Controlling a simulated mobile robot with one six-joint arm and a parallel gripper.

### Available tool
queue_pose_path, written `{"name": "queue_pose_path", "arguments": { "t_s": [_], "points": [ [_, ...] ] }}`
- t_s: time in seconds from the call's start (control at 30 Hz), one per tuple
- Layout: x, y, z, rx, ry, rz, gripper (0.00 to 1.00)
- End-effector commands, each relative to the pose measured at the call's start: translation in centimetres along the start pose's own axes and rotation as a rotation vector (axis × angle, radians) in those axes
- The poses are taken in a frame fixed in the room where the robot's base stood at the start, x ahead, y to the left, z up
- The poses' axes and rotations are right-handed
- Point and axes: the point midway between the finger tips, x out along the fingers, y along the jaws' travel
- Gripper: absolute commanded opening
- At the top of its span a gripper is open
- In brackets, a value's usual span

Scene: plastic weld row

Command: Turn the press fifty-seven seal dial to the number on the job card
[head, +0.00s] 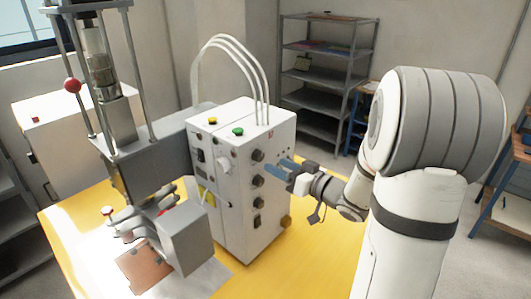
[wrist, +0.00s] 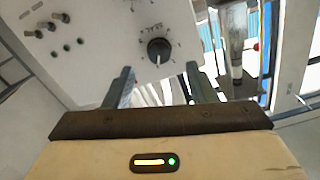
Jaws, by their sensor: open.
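The press control box (head: 230,200) is a white cabinet with several black knobs on its right face. In the wrist view a round black dial (wrist: 159,50) sits on a white panel inside a ring of printed ticks and marks, too small to read. A pale mark shows on the dial's lower part. My gripper (head: 269,168) is near the upper knobs in the head view. In the wrist view my gripper (wrist: 158,69) is open and empty, its fingers apart to either side below the dial. I cannot tell whether they touch the panel. I cannot make out a job card.
The press (head: 110,120) stands left of the box on a yellow table (head: 325,245). White hoses (head: 240,60) arch above the box. Small toggles (wrist: 45,28) are on the panel's left in the wrist view. A grey shelf (head: 325,47) stands behind.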

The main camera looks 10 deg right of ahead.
Motion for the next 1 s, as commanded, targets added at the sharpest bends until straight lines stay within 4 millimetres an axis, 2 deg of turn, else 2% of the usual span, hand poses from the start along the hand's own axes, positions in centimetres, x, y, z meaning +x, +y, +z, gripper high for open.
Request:
{"name": "queue_pose_path", "arguments": {
  "t_s": [0.1, 0.33, 0.5, 0.73, 1.0],
  "points": [
    [2.1, -0.1, -0.3, 0.0, -0.001, -0.001, 0.51],
    [5.1, 0.1, -0.2, -0.001, 0.0, 0.005, 0.51],
    [5.9, 0.3, -0.1, -0.003, 0.002, 0.009, 0.51],
    [5.9, 0.3, -0.1, -0.003, 0.002, 0.01, 0.51],
    [5.8, 0.3, -0.1, -0.003, 0.002, 0.011, 0.29]
  ]
}}
